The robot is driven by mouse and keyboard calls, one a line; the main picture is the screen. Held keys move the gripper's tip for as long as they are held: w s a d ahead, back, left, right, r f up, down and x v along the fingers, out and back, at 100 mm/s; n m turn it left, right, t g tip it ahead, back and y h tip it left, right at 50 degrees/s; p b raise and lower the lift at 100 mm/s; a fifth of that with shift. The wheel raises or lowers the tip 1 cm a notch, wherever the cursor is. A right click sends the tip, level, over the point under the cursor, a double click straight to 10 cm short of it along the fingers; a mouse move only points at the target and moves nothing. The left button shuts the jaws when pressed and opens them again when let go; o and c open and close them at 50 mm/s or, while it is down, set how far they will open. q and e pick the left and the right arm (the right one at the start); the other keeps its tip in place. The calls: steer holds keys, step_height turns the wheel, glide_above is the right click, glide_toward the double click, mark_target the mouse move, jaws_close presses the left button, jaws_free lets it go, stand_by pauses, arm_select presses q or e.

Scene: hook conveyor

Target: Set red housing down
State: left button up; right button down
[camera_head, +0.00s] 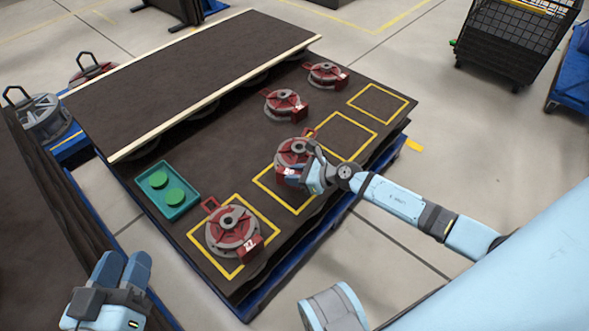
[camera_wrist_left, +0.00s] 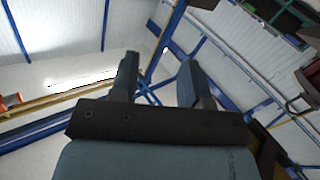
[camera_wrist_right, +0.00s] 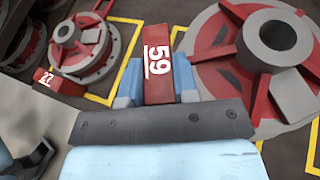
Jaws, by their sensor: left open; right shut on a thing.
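My right gripper (camera_head: 314,175) is shut on the red block marked 59 (camera_wrist_right: 156,62) of a red housing (camera_head: 293,152). That housing is round, red and grey, at the second yellow square (camera_head: 265,183) from the front; whether its base touches the table I cannot tell. It also shows large in the right wrist view (camera_wrist_right: 220,62). Another red housing marked 27 (camera_head: 232,228) sits in the front yellow square. My left gripper (camera_head: 122,268) is open and empty at the lower left, pointing up at the ceiling in its wrist view (camera_wrist_left: 160,80).
Two more red housings (camera_head: 285,104) (camera_head: 326,74) stand farther back on the dark table. The yellow squares beside them (camera_head: 378,103) are empty. A teal tray (camera_head: 183,212) with green discs is at the left. A raised dark board (camera_head: 190,75) runs along the far side.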

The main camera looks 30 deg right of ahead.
steer(key=shift+w+f, duration=0.1)
steer(key=shift+f, duration=0.6)
steer(key=shift+f+b, duration=0.7)
steer(key=shift+f, duration=0.15)
step_height(320, 180, down, 3)
steer(key=shift+f+b, duration=0.15)
steer(key=shift+b, duration=0.8)
steer(key=shift+f, duration=0.2)
arm_select(q)
steer(key=shift+w+a+f+m, duration=0.2)
steer(key=shift+w+f+m, duration=0.15)
steer(key=shift+f+m, duration=0.15)
steer(key=shift+w+a+f+m, duration=0.2)
steer(key=shift+w+f+m, duration=0.15)
steer(key=shift+m, duration=0.15)
arm_select(e)
steer(key=c, duration=0.9)
jaws_free()
